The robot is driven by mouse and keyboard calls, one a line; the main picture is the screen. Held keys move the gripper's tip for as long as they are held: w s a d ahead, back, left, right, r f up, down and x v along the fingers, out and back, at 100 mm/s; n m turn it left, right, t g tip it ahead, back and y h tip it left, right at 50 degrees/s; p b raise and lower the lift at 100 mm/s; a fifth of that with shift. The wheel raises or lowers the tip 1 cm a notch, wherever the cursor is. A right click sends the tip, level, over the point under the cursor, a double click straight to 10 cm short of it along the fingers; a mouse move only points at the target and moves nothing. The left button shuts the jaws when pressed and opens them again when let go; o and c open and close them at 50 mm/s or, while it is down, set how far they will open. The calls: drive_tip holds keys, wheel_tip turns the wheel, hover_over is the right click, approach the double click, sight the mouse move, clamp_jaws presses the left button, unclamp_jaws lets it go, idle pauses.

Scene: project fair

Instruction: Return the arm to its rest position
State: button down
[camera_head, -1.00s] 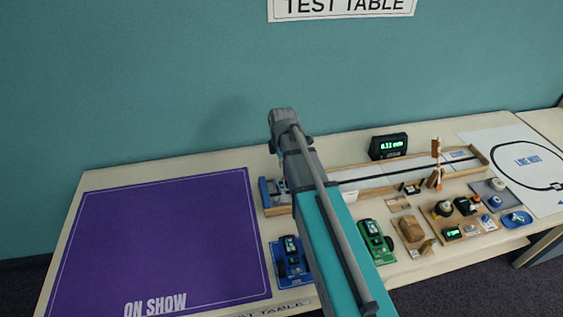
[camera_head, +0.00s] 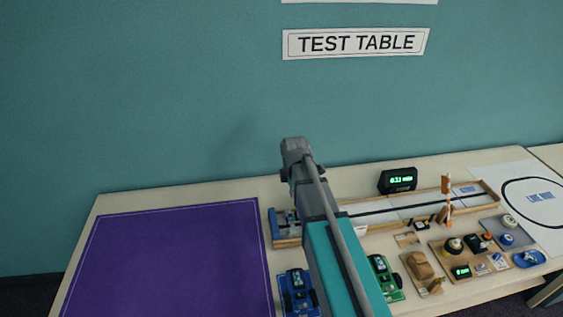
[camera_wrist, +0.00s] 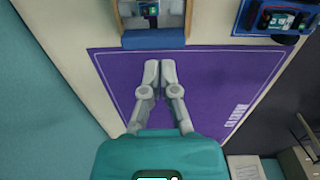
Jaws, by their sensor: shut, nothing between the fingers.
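My arm reaches up and forward over the test table (camera_head: 140,203) in the head view, its teal link crossing the middle of the picture. In the wrist view my gripper (camera_wrist: 160,64) is shut and empty, its two fingers together. It appears over the purple mat (camera_wrist: 205,75), beside the blue end of the wooden track. In the head view the fingers are hidden behind the arm.
The purple mat also shows at the left in the head view (camera_head: 170,265), bare. A blue car (camera_head: 298,292) and a green car (camera_head: 384,275) flank my arm. A wooden track (camera_head: 480,207), a display (camera_head: 397,180) and small parts lie right. A teal wall stands behind.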

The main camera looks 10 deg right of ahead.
drive_tip(key=s+m, duration=1.5)
drive_tip(key=m, duration=0.3)
drive_tip(key=shift+d, duration=0.3)
